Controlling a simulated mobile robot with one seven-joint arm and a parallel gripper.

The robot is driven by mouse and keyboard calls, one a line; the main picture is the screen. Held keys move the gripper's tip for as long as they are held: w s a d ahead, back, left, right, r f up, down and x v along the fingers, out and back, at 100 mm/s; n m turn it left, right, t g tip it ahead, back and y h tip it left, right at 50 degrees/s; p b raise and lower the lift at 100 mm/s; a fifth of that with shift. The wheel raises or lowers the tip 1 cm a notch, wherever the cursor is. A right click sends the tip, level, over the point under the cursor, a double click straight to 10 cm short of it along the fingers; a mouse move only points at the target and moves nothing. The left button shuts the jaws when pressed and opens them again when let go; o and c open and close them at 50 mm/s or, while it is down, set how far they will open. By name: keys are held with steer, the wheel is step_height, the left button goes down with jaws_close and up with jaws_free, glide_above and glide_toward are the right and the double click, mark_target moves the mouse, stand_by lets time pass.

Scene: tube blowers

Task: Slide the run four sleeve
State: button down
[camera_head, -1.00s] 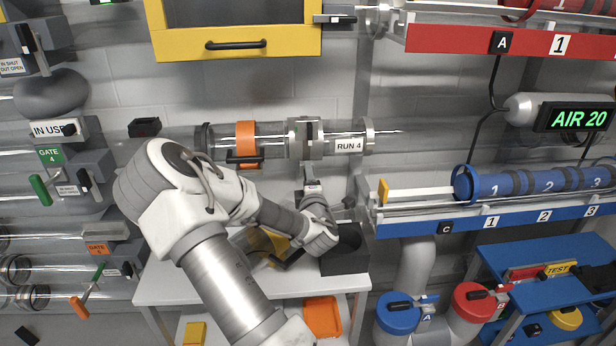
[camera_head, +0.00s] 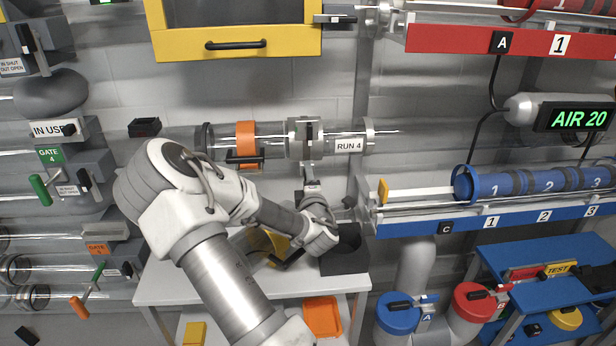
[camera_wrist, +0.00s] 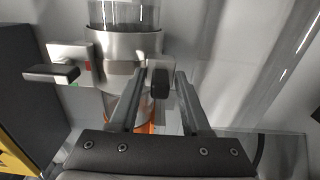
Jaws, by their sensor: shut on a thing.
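The run 4 tube (camera_head: 272,138) is a clear horizontal tube on the back wall with a "RUN 4" label (camera_head: 348,145). An orange band (camera_head: 246,138) surrounds its left part, with a black handle (camera_head: 244,157) below. A metal collar (camera_head: 298,138) sits around the tube to the right of the band; it also shows in the wrist view (camera_wrist: 120,48). I cannot tell which part is the sleeve. My gripper (camera_head: 309,166) reaches up to the collar from below.
A black handle on a plate (camera_wrist: 50,73) projects left of the collar in the wrist view. A yellow-framed cabinet (camera_head: 235,45) hangs above. The blue rack (camera_head: 480,219) stands right of the tube. A white table (camera_head: 200,290) is below my arm.

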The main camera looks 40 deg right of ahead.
steer(key=shift+w+a, duration=0.5)
steer(key=shift+a, duration=0.3)
steer(key=shift+w+a, duration=0.5)
steer(key=shift+a, duration=0.3)
steer(key=shift+w+a, duration=0.5)
steer(key=shift+a, duration=0.3)
steer(key=c, duration=0.7)
jaws_free()
